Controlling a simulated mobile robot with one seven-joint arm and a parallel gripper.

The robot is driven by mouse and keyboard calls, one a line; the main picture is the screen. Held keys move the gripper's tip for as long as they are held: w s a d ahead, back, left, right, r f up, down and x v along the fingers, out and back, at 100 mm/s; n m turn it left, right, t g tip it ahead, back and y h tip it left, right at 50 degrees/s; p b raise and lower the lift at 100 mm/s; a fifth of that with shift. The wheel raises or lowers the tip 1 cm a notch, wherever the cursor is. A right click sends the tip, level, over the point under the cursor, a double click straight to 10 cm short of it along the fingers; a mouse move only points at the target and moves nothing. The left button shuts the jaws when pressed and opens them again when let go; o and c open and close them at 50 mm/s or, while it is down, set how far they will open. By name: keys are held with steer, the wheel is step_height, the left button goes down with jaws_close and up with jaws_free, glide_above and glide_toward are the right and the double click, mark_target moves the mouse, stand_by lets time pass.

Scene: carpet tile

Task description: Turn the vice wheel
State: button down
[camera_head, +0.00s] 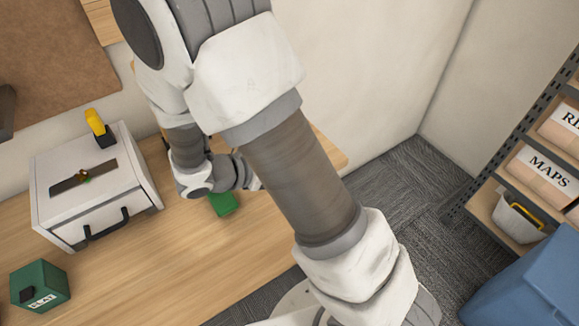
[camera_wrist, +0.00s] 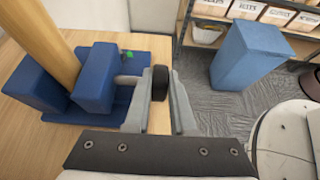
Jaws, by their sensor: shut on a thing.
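In the wrist view a blue vice (camera_wrist: 95,85) stands on the wooden bench, with a tall wooden bar (camera_wrist: 48,40) upright between its jaws. A grey screw leads from the vice's right side to the black vice wheel (camera_wrist: 160,83). My gripper (camera_wrist: 160,100) is shut on the wheel, with one grey finger on each side of it. In the head view my arm hides the vice and the wheel, and the gripper's fingers cannot be made out there.
A white case (camera_head: 95,190) with a black handle and a green box (camera_head: 40,285) stand on the bench. A green block (camera_head: 222,204) lies near my wrist. A blue bin (camera_wrist: 248,55) and a shelf of labelled boxes (camera_head: 545,175) stand beyond, on grey carpet.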

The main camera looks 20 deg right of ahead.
stand_by(0.4)
steer(key=c, duration=0.8)
jaws_free()
steer(key=shift+o, duration=0.2)
steer(key=p+v, duration=0.2)
steer(key=v, duration=1.5)
steer(key=shift+a, duration=0.2)
steer(key=shift+s, duration=0.1)
